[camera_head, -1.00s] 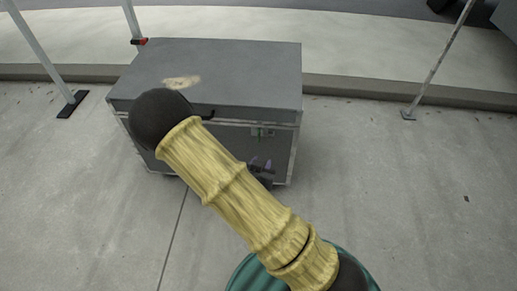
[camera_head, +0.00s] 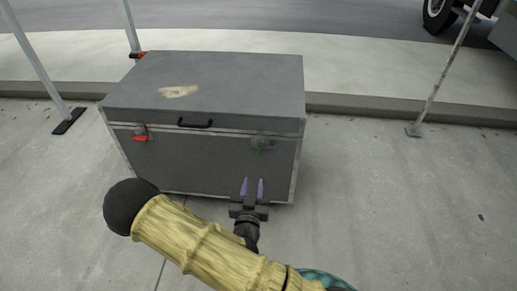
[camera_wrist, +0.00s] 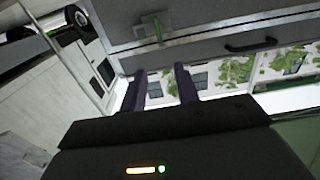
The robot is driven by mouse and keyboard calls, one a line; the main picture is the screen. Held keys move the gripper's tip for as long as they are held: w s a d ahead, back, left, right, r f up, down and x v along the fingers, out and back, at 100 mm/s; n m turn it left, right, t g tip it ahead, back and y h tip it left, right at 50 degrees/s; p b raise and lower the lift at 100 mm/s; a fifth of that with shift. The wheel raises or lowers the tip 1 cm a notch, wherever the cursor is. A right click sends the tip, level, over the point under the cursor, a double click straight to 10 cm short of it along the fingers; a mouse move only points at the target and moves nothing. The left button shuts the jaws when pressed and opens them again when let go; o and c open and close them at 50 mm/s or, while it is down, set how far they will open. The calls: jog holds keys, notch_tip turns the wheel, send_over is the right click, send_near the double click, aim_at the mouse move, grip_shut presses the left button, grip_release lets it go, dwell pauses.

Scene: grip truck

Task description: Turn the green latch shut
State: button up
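The green latch (camera_head: 263,145) is on the front of a grey case, near its right end, just under the lid. It also shows in the wrist view (camera_wrist: 156,30), above and close to the left finger in the picture. My gripper (camera_head: 253,188) is in front of the case's lower right front, below the latch and apart from it. Its two purple fingers point up and are spread with an empty gap between them, as in the wrist view (camera_wrist: 161,82). Whether the latch's hook meets its catch is too small to tell.
The grey case (camera_head: 215,162) has a black handle (camera_head: 195,123) and a red latch (camera_head: 140,137) at its front left. Metal poles (camera_head: 441,78) stand on both sides. A curb (camera_head: 370,107) runs behind. Pavement right of the case is clear.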

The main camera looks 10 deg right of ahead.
aim_at(259, 147)
jog(key=b+x, duration=0.4)
jog(key=x, duration=1.3)
jog(key=shift+s+f, duration=0.1)
grip_shut()
